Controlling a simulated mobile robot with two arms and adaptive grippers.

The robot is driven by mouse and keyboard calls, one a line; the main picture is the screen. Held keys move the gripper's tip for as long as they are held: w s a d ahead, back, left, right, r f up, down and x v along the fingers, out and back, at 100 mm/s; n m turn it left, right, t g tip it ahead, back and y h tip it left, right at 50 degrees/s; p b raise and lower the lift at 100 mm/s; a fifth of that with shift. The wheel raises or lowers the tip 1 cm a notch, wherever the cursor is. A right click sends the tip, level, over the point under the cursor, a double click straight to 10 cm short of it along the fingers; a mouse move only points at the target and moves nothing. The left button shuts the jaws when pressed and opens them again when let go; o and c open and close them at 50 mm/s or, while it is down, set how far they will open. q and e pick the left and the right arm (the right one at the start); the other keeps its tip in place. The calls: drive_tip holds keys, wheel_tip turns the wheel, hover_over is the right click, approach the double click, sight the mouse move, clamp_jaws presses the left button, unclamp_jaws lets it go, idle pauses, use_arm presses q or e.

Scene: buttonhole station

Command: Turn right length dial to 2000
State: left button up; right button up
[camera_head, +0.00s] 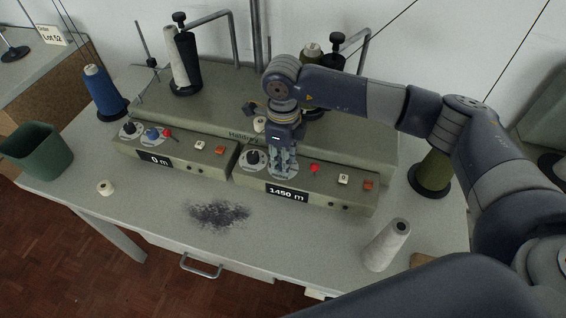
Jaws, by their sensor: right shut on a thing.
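The right control panel (330,190) has a display (287,194) reading 1450 m. My right gripper (283,169) points down at this panel, above the display, and is shut on the right length dial. The gripper's fingers hide most of that dial; its pale round plate (290,177) shows around the fingertips. A black dial (254,157) on the same panel stands just left of the gripper, apart from it. My left gripper is not in view.
The left control panel (210,167) displays 0 m. A red lever (315,168) and buttons lie right of my gripper. Dark thread scraps (219,213) lie on the table.

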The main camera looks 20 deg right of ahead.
drive_tip(key=shift+r+n, duration=0.1)
drive_tip(key=shift+n, duration=0.2)
drive_tip(key=o, duration=1.1)
drive_tip(key=shift+r, duration=0.1)
wheel_tip(320, 180, up, 12)
drive_tip(key=shift+f, duration=0.1)
